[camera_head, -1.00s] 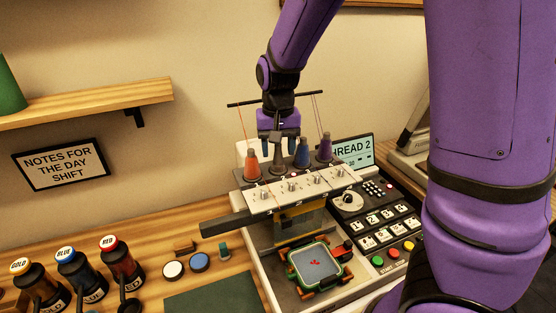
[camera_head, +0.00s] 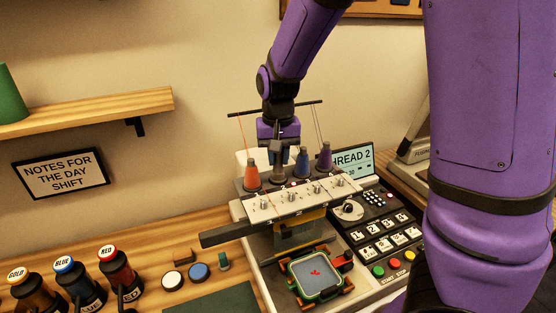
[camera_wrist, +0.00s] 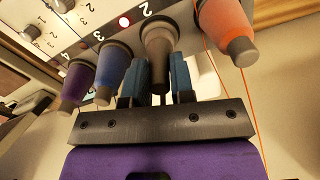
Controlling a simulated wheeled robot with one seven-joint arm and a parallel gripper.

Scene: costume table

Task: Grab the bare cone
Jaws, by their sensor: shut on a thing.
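The bare cone (camera_head: 278,158) is grey-brown, with no thread on it, and stands in the row of cones on top of the embroidery machine, between the orange and blue cones. In the wrist view the bare cone (camera_wrist: 158,45) points its narrow tip toward my gripper (camera_wrist: 158,82), whose two blue-grey fingers sit on either side of it. In the head view my gripper (camera_head: 285,153) is partly hidden behind the cones. It is shut on the bare cone, at the position marked 2. I see no clear gap under the cone's base.
The orange cone (camera_head: 251,176), blue cone (camera_head: 302,165) and purple cone (camera_head: 325,157) stand close by. A thin thread bar (camera_head: 302,106) with hanging threads spans behind my gripper. A control panel (camera_head: 385,233) lies to the right and thread bottles (camera_head: 75,280) to the left.

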